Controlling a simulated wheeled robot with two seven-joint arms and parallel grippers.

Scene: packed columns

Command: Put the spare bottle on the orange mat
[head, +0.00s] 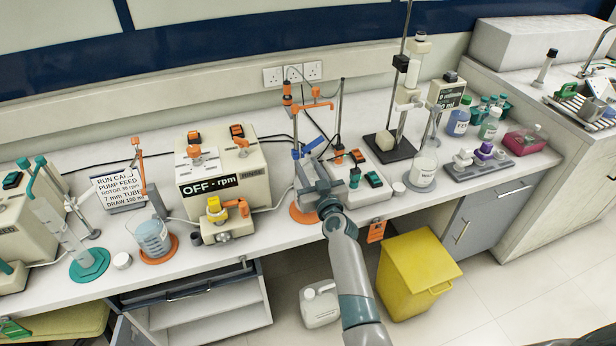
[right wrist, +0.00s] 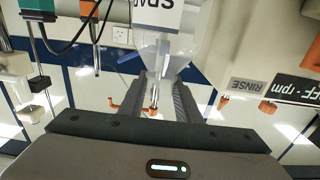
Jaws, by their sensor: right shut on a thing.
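My right gripper (head: 312,178) is above the bench at its middle, in front of the orange stand. In the right wrist view my right gripper (right wrist: 166,82) is shut on the spare bottle (right wrist: 190,42). The bottle is translucent, with a white label whose visible letters read "SPA" upside down in this view. A blue part shows beside it. In the head view the gripper hides most of the bottle. An orange mat (head: 297,215) shows partly beneath the gripper. I cannot tell whether the bottle touches it. My left gripper is not in view.
A beaker (head: 151,238) stands on another orange disc at the left. The pump unit marked "OFF - rpm" (head: 222,170) is left of my gripper, and a switch box (head: 362,180) is close on its right. A yellow bin (head: 415,275) stands below the bench.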

